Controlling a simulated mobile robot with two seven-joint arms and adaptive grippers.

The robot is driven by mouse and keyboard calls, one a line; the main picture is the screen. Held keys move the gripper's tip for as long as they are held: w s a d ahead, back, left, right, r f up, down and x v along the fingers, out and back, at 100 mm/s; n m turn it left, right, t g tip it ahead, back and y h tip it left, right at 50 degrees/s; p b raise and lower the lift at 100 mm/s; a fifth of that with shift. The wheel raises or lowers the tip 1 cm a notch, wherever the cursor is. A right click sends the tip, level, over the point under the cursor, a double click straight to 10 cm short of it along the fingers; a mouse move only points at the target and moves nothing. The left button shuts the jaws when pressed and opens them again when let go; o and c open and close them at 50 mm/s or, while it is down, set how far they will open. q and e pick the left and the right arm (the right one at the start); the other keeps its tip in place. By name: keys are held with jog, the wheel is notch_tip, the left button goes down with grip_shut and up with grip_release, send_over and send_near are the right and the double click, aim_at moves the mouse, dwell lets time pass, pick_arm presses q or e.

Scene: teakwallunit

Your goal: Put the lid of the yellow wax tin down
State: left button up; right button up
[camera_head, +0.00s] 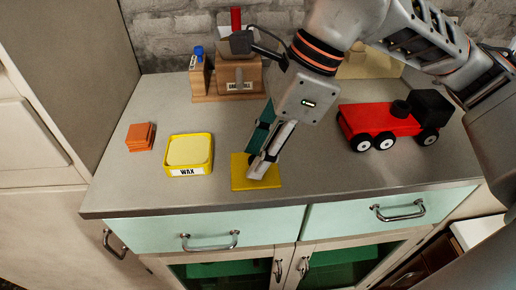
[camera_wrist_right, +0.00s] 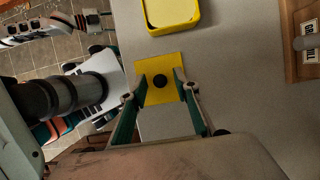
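The open yellow wax tin (camera_head: 189,169), with a pale filling and a WAX label, stands to the left of the lid. It shows in part at the top of the right wrist view (camera_wrist_right: 171,28). My right gripper (camera_head: 260,160) points down over the lid. In the wrist view its fingers (camera_wrist_right: 157,86) are spread either side of the knob, with gaps, holding nothing.
Orange blocks (camera_head: 140,136) lie left of the tin. A wooden holder (camera_head: 238,82) and a blue-topped item (camera_head: 198,70) stand at the back. A red toy truck (camera_head: 380,125) stands to the right. The counter between lid and truck is clear. Drawers (camera_head: 210,232) lie below the front edge.

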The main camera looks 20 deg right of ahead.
jog(key=shift+d+r, duration=0.1)
jog(key=shift+r, duration=0.4)
jog(key=p+v, duration=0.2)
jog(key=v, duration=0.9)
jog(key=shift+s+d+r, duration=0.1)
